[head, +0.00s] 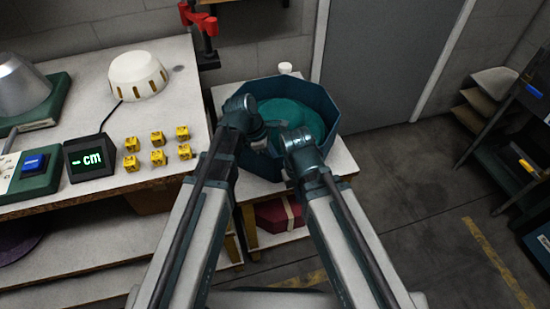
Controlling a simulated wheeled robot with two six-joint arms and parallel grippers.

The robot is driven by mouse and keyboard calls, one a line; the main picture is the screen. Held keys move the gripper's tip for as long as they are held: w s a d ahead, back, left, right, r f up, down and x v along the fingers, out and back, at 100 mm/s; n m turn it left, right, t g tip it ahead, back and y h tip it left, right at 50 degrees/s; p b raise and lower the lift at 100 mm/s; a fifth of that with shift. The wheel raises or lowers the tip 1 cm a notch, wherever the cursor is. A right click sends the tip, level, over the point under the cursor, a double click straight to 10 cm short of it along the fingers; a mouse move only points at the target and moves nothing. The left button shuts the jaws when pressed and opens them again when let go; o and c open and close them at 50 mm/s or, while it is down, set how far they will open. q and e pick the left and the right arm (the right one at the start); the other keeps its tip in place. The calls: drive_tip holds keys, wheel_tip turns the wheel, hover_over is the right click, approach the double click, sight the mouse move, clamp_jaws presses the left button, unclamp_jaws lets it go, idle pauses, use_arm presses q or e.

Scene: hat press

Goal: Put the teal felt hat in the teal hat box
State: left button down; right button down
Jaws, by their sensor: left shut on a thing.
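The teal hat box (318,96) is a dark teal, many-sided open box on a low white-topped stand. The teal felt hat (292,112) is inside its walls, crown up; I cannot tell whether it rests on the bottom. My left gripper (262,137) reaches over the near left wall and is shut on the near side of the hat. My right gripper (288,132) is at the near right side of the box beside the hat. Its fingers are mostly hidden by its own wrist.
A workbench (185,85) on the left holds a white round block (138,75), several yellow cubes (157,138) and a display (90,158). A red clamp (203,25) stands behind. A dark red box (278,214) sits under the stand (342,158).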

use_arm(q)
drive_tip(key=shift+s+d+f, duration=0.1)
drive_tip(key=shift+s+f, duration=0.05)
drive_tip(key=shift+f, duration=0.2)
use_arm(e)
drive_tip(key=shift+f, duration=0.35)
use_arm(q)
drive_tip(key=c, duration=0.8)
unclamp_jaws()
drive_tip(key=shift+r+p, duration=0.4)
drive_tip(key=shift+p, duration=0.05)
drive_tip(key=shift+p+v, duration=6.45)
drive_tip(key=shift+v, duration=0.4)
use_arm(e)
wheel_tip(320, 180, up, 14)
drive_tip(key=shift+w+f, duration=0.2)
drive_tip(key=shift+f, duration=0.05)
